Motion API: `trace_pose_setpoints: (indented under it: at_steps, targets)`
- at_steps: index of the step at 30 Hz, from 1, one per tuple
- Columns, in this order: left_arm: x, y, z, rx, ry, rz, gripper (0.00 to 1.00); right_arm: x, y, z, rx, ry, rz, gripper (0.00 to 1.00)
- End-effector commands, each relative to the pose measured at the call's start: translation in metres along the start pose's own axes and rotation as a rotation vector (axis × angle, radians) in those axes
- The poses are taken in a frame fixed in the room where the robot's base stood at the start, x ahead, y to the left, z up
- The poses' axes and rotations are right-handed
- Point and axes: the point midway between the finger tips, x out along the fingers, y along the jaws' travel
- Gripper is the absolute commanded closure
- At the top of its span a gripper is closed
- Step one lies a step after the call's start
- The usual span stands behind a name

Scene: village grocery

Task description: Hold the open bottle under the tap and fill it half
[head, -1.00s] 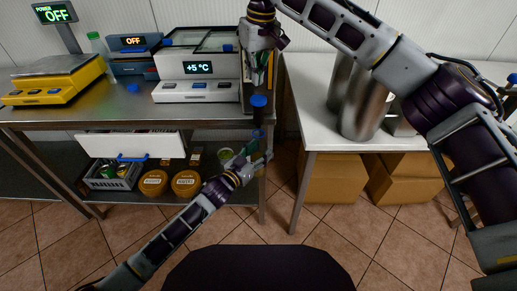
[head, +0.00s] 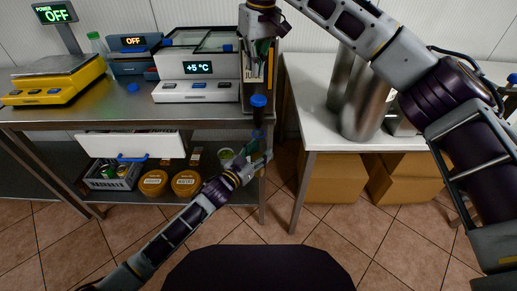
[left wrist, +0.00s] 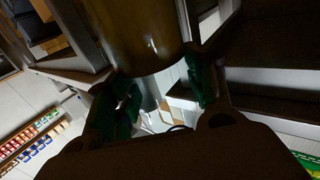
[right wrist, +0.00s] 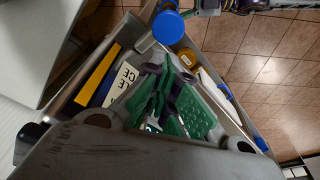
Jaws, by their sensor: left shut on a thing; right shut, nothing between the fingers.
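The tap (head: 258,101) has a blue knob and juts from the front of a dispenser at the counter's right end. The knob also shows in the right wrist view (right wrist: 168,27). My left gripper (head: 258,160) is below it, shut on the bottle, a dark upright shape (head: 258,138) under the tap. In the left wrist view a large brownish cylinder (left wrist: 145,40) is between the green finger pads. The bottle's mouth and liquid level cannot be made out. My right gripper (right wrist: 165,105) is shut and empty above the dispenser, apart from the knob.
A fridge box reading +5 °C (head: 197,90) and a yellow scale (head: 55,85) stand on the counter. A small blue piece (head: 132,88) lies there. An open white drawer (head: 130,146) is below. A white table (head: 310,105) with metal vessels (head: 366,105) is at right.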

Motion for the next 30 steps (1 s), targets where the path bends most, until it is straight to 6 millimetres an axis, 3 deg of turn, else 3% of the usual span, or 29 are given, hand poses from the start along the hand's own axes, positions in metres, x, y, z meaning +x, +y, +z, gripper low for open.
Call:
trace_pose_setpoints:
  at_steps: [12, 30]
  targets:
    - [0.0, 0.0, -0.001, 0.0, 0.002, 0.0, 0.64, -0.022, -0.001, -0.004, 0.0, 0.0, -0.001, 1.0]
    - [0.0, 0.0, 0.003, 0.0, 0.002, 0.0, 0.64, -0.021, 0.0, -0.004, 0.0, 0.0, -0.001, 1.0]
